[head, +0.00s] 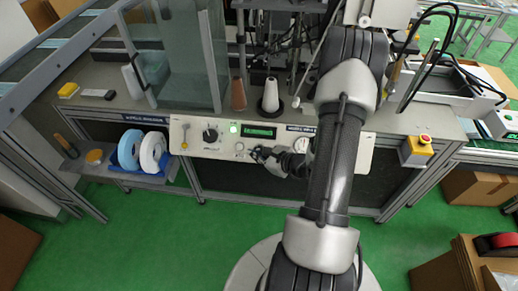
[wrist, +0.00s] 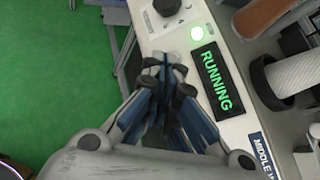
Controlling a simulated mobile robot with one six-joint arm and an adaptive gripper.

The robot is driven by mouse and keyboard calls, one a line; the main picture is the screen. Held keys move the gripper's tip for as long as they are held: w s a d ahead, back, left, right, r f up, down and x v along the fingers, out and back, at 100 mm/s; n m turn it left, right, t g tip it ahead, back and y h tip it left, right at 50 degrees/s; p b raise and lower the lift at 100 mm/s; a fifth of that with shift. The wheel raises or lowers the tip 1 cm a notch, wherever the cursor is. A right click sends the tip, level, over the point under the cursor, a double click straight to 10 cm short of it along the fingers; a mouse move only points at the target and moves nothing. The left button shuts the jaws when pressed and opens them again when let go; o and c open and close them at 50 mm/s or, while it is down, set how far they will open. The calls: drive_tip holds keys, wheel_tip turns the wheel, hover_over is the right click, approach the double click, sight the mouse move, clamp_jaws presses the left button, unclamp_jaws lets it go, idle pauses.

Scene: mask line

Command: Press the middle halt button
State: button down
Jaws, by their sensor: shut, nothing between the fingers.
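The pale control panel (head: 222,143) fronts the middle machine in the head view and also shows in the wrist view (wrist: 268,160). Its display (head: 259,131) is lit green and reads RUNNING in the wrist view (wrist: 215,79). A green lamp (head: 234,129) glows beside it. My gripper (head: 257,153) is shut and empty, low at the panel's front just below the display. In the wrist view its fingertips (wrist: 165,68) lie over the panel's edge, beside the display. A small round button (head: 239,146) shows left of the fingertips. I cannot tell which control is halt, or whether the fingertips touch the panel.
A black knob (head: 210,134) is on the panel's left part. A yellow box with a red button (head: 425,139) hangs at the right. A shelf (head: 130,177) with blue and white rolls stands out at the left. The green floor (head: 150,230) is clear in front.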

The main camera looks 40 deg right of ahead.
drive_tip(key=w+d+f+b, duration=0.3)
drive_tip(key=w+d+f, duration=0.1)
drive_tip(key=d+f, duration=0.1)
drive_tip(key=shift+w+f+b, duration=0.25)
drive_tip(key=shift+f+b, duration=0.05)
drive_tip(key=shift+b, duration=0.1)
drive_tip(key=shift+f, duration=0.1)
idle(1.3)
drive_tip(key=shift+w+d+f+b, duration=0.2)
drive_tip(key=shift+d+b, duration=0.05)
drive_tip(key=shift+b, duration=0.2)
drive_tip(key=shift+w+d+f+b, duration=0.2)
drive_tip(key=shift+d+f+b, duration=0.05)
drive_tip(key=shift+b, duration=0.1)
idle(0.6)
drive_tip(key=shift+s+r, duration=0.1)
drive_tip(key=shift+s+a+r, duration=0.3)
drive_tip(key=shift+a+r, duration=0.1)
drive_tip(key=shift+a, duration=0.05)
idle(0.4)
